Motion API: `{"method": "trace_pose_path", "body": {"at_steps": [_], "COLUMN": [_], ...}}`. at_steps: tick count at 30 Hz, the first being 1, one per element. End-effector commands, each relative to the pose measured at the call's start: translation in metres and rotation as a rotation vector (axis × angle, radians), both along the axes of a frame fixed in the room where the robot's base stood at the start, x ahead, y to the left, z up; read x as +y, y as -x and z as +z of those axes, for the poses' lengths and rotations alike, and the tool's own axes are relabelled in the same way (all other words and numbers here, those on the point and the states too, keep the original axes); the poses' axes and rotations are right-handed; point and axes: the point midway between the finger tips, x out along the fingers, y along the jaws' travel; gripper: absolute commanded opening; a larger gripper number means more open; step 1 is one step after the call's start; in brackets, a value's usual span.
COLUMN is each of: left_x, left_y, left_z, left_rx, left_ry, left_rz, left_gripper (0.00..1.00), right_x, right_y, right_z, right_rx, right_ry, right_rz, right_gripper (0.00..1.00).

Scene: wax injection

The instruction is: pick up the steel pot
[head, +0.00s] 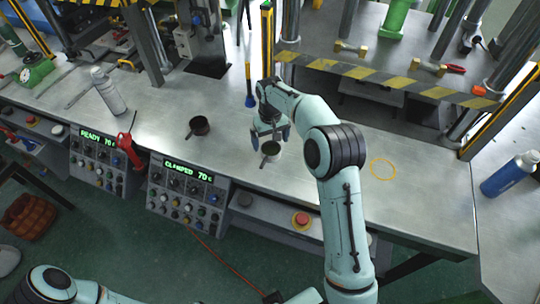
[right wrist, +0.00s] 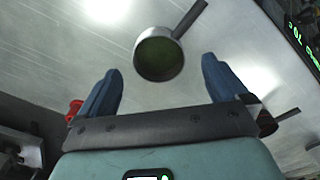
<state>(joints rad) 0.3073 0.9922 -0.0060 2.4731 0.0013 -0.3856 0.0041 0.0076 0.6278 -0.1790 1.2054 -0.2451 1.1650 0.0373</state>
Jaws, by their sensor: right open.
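The steel pot (head: 270,149) stands on the grey workbench in the head view, with its short handle toward the front. It is small and silvery, with a greenish inside. In the right wrist view the pot (right wrist: 160,56) lies just beyond the fingertips, centred across the gap, its handle pointing up and right. My right gripper (head: 269,136) is open above and beside the pot, with its blue fingers spread. In the right wrist view the gripper (right wrist: 161,66) has nothing clamped. My left gripper is not in view; only part of my left arm shows at the lower left.
A dark brownish pot (head: 199,126) stands to the left on the bench. An orange ring (head: 383,168) marks clear bench at the right. Control panels (head: 186,190) and a red button (head: 302,220) line the front. A striped press frame (head: 385,78) stands behind.

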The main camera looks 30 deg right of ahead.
Motion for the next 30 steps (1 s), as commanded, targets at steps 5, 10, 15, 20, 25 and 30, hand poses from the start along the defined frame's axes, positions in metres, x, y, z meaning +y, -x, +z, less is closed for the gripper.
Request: {"method": "trace_pose_path", "body": {"at_steps": [5,10,15,20,25,30], "left_x": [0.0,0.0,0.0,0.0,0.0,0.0], "left_y": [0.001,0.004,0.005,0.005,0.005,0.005], "left_z": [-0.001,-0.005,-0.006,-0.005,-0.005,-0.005], "left_rx": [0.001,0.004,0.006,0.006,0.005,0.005], "left_ry": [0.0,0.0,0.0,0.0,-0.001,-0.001], "left_rz": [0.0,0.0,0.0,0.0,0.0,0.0], "left_gripper": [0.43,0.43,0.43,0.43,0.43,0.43], "right_x": [0.0,-0.002,-0.003,-0.003,-0.003,-0.003], "right_y": [0.0,0.005,0.006,0.005,0.005,0.005], "right_z": [-0.012,-0.035,-0.056,-0.061,-0.061,-0.061], "right_rx": [0.0,0.002,0.0,-0.002,-0.002,-0.002], "right_ry": [-0.001,-0.001,-0.001,-0.002,-0.002,-0.002], "right_rz": [0.0,0.0,0.0,0.0,0.0,-0.001], "right_gripper": [1.0,1.0,1.0,1.0,0.94,0.43]}}
